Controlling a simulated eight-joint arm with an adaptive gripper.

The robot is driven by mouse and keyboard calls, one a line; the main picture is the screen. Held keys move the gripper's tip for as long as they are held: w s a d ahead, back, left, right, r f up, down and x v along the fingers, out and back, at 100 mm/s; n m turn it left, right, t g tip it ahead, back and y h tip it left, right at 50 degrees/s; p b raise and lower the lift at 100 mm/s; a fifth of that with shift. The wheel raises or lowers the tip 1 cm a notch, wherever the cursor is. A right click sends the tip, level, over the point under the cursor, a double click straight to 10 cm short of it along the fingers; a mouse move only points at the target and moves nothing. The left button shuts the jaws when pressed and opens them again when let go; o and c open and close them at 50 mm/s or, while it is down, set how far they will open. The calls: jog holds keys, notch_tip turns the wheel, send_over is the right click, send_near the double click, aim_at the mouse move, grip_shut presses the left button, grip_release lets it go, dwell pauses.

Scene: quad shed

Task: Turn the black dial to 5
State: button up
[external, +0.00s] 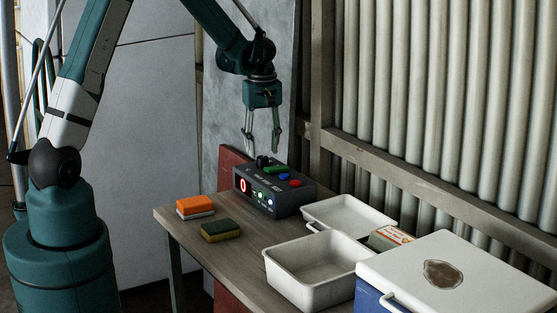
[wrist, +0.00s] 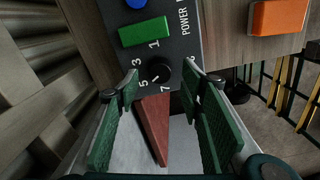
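The black dial (wrist: 158,72) sits on the dark control box, with the printed numbers 1, 3, 5 and 7 around it. A small pale mark shows on the dial's side towards the 5, but its exact setting is hard to read. In the external view the dial (external: 262,160) stands on top of the box (external: 290,200), at its far left end. My gripper (external: 262,149) points down above the dial, open and empty. In the wrist view my gripper's green fingers (wrist: 161,77) appear on either side of the dial; contact is not visible.
The box has green (wrist: 145,32), blue and red buttons, and a red 0 on its display (external: 243,186). Orange (external: 195,206) and dark green-yellow (external: 220,231) sponges lie left. White trays (external: 318,270) and a cooler (external: 455,275) stand right. A corrugated wall is behind.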

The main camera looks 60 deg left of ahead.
aim_at(263, 157)
notch_tip(263, 157, up, 9)
dwell(0.5)
dwell(0.5)
jog(key=s+d+r+m+t, duration=0.3)
jog(key=s+d+r+m, duration=0.4)
jog(key=s+d+r, duration=0.75)
jog(key=s+d+m+t, duration=0.2)
jog(key=s+d+m, duration=0.2)
jog(key=s, duration=0.4)
jog(key=s+d+f+m+t, duration=0.1)
jog(key=s+d+m, duration=0.3)
jog(key=s, duration=0.5)
jog(key=shift+d+t+b, duration=0.45)
jog(key=shift+d+t, duration=0.15)
jog(key=shift+d, duration=0.75)
